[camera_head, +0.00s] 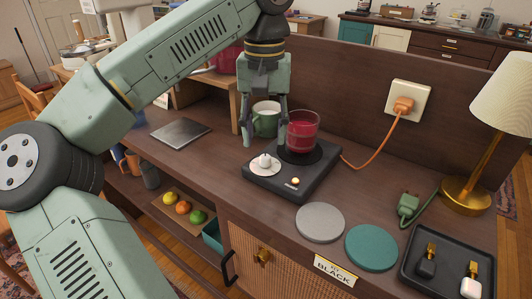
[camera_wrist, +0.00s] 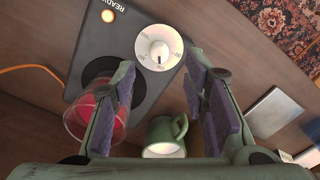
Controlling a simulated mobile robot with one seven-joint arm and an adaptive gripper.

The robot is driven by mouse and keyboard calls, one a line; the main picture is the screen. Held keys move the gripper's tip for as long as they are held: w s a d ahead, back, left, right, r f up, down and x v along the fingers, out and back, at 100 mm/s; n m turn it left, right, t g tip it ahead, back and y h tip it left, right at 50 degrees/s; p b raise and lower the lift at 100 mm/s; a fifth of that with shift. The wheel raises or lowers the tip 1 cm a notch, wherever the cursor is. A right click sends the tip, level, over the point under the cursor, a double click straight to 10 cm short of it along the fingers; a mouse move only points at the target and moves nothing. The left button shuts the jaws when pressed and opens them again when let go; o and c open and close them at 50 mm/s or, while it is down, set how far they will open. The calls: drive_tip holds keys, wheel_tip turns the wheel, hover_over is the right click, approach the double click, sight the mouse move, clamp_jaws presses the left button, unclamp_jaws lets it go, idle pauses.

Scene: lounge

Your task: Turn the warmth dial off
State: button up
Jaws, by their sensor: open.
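The warmth dial (camera_head: 265,163) is a round white knob on a pale marked plate, on the left part of a black warmer (camera_head: 306,185). A glass of red drink (camera_head: 302,130) stands on the warmer's dark round plate, close to the right finger in the head view.
A green mug (camera_head: 266,118) stands behind my gripper. An orange cord (camera_head: 376,141) runs from the warmer to a wall outlet (camera_head: 407,102). Grey (camera_head: 320,222) and teal (camera_head: 371,247) coasters, a black tray (camera_head: 449,264) and a brass lamp (camera_head: 466,190) stand right.

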sight(266, 157)
wheel_tip(266, 157, down, 5)
drive_tip(key=shift+d+f, duration=0.1)
drive_tip(key=shift+c, duration=0.6)
clamp_jaws()
